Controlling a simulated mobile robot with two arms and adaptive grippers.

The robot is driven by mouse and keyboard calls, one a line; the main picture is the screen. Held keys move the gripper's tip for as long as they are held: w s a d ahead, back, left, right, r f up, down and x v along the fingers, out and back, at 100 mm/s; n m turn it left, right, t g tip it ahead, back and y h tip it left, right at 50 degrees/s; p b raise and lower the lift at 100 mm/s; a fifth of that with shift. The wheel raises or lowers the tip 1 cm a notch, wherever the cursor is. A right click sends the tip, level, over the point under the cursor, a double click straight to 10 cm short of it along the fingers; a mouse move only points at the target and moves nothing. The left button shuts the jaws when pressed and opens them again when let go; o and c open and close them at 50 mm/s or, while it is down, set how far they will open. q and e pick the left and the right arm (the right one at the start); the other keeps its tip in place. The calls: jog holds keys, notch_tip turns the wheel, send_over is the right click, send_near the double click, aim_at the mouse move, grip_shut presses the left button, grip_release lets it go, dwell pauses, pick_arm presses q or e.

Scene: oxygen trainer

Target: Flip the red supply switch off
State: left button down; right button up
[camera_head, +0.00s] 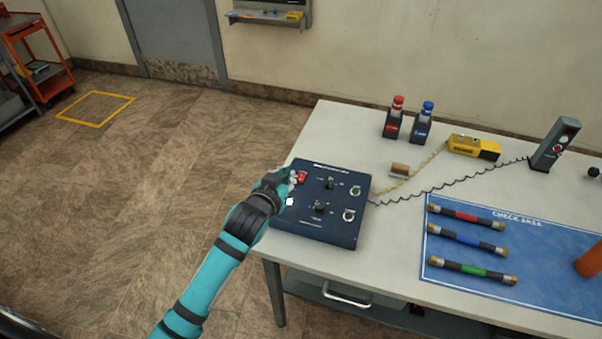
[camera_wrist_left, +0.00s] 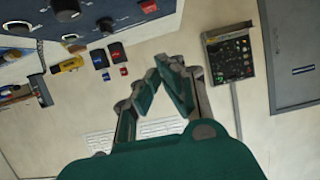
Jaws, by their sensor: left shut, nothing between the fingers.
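The red supply switch (camera_head: 302,177) sits at the upper left corner of a dark blue control box (camera_head: 336,234) on the table. My left gripper (camera_head: 293,182) is shut and empty, with its fingertips right beside the switch. I cannot tell whether they touch it. The switch's exact position, up or down, is too small to tell. My right gripper is not in view.
A red and a blue bottle (camera_head: 427,108) in dark holders stand behind the box. A blue mat (camera_head: 450,276) carries several banded tubes. Floor left of the table is clear.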

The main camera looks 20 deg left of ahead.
pick_arm(q)
jog(key=shift+a+f, duration=0.1)
jog(key=p, duration=0.1)
send_over(299, 180)
notch_tip(299, 180, down, 4)
jog(key=shift+r, duration=0.25)
jog(key=f, duration=0.2)
jog(key=shift+s+f, duration=0.25)
jog(key=shift+f, duration=0.15)
jog(key=shift+s+f+p, duration=0.1)
jog(key=shift+f+p, duration=0.2)
jog(key=shift+f, duration=0.35)
